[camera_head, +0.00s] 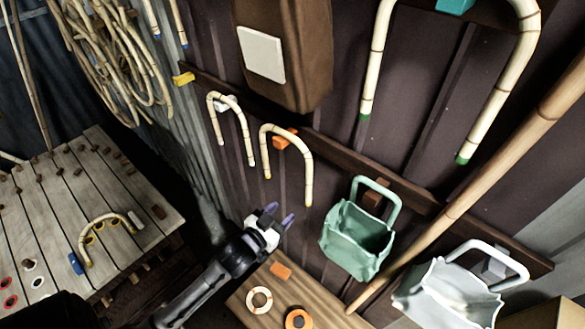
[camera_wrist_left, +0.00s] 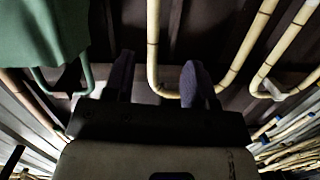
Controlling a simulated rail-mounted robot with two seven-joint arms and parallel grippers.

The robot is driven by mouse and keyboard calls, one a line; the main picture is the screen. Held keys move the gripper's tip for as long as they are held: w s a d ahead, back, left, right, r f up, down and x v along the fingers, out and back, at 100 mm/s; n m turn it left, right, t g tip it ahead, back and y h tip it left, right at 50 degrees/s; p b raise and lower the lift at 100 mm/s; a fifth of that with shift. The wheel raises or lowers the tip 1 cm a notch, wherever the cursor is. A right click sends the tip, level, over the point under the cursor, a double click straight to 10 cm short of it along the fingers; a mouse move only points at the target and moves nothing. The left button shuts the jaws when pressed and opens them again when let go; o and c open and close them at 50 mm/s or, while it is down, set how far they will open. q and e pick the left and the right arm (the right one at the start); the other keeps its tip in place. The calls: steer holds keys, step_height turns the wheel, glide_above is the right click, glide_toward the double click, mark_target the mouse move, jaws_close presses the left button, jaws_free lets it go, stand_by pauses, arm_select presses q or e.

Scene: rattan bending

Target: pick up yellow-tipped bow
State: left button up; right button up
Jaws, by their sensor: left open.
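Two pale cane bows hang on the dark wall rail. The bow (camera_head: 290,132) on an orange peg has ends that look yellowish. The other bow (camera_head: 231,100) hangs on a white peg to its left; its end colour is too small to tell surely. My left gripper (camera_head: 280,215) is open and empty, below and apart from the orange-peg bow, its purple fingers pointing toward the wall. In the left wrist view, a bow (camera_wrist_left: 153,55) shows beyond my left fingers (camera_wrist_left: 160,80), its curve partly behind one finger and its ends out of view. My right gripper is not in view.
A green bag (camera_head: 345,240) and a white bag (camera_head: 450,295) hang right of my left gripper. A bamboo pole (camera_head: 470,190) leans across. A large green-tipped bow (camera_head: 375,60) is above. A slatted bench (camera_head: 50,225) stands left. A wooden board with rings (camera_head: 300,290) lies below.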

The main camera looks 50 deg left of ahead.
mark_target(307, 185)
arm_select(q)
steer(key=shift+n+t+h, duration=0.3)
steer(key=shift+t+h, duration=0.1)
steer(key=shift+t, duration=0.5)
steer(key=w, duration=0.3)
steer(key=w+r, duration=0.1)
steer(key=w, duration=0.2)
steer(key=w+r+p, duration=0.1)
steer(key=w, duration=0.1)
steer(key=shift+w+a+r, duration=0.25)
steer(key=shift+w, duration=0.15)
steer(key=w, duration=0.2)
steer(key=w+p, duration=0.1)
steer(key=w, duration=0.1)
steer(key=shift+a+f, duration=0.15)
steer(key=shift+a, duration=0.25)
steer(key=shift+w+f, duration=0.1)
steer(key=shift+w, duration=0.5)
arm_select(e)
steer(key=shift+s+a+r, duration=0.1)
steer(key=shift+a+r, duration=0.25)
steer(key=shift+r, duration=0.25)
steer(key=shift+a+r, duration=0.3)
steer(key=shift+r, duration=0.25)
arm_select(q)
jaws_close()
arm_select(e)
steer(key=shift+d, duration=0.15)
